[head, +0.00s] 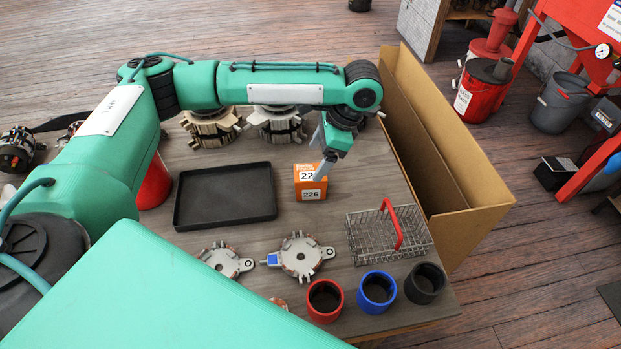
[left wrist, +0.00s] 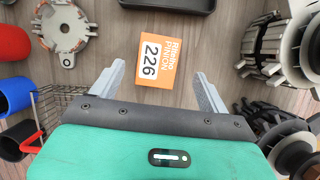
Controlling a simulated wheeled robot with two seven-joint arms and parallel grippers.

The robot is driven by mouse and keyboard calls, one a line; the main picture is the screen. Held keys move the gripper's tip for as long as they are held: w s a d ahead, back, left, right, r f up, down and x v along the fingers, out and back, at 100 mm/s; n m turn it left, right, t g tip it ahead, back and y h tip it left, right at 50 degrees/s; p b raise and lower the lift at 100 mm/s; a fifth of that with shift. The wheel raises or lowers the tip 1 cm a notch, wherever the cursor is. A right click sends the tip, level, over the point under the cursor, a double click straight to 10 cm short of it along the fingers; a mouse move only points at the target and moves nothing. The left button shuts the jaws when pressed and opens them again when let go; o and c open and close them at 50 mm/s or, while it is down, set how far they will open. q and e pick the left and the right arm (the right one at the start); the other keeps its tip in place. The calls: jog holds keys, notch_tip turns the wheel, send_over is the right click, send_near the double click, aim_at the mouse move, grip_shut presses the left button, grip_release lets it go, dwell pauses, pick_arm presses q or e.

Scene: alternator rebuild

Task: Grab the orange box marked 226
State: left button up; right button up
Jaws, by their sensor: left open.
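The orange box (head: 310,189) stands on the table right of the black tray, with white labels reading 226 on its front. In the left wrist view the orange box (left wrist: 167,57) lies ahead of my left gripper (left wrist: 158,88), between the lines of its two open fingers, with clear space around it. In the head view my left gripper (head: 323,166) is just above and behind the box, and a finger covers part of its top. The fingers hold nothing. My right gripper is not seen.
A black tray (head: 226,195) lies left of the box. A wire basket with a red handle (head: 388,234) stands to its right front. Red (head: 325,299), blue (head: 377,291) and black (head: 425,283) cups line the front edge. Alternator parts (head: 301,256) lie in front; stators (head: 211,127) stand behind.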

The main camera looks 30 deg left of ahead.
aim_at(312, 172)
pick_arm(q)
jog(key=x, duration=0.3)
jog(key=shift+f, duration=0.1)
jog(key=shift+d+x, duration=0.15)
jog(key=shift+x, duration=1.15)
jog(key=shift+d+x, duration=0.15)
jog(key=shift+x, duration=1.2)
jog(key=shift+f, duration=0.1)
jog(key=c, duration=1.1)
jog(key=shift+c, duration=0.2)
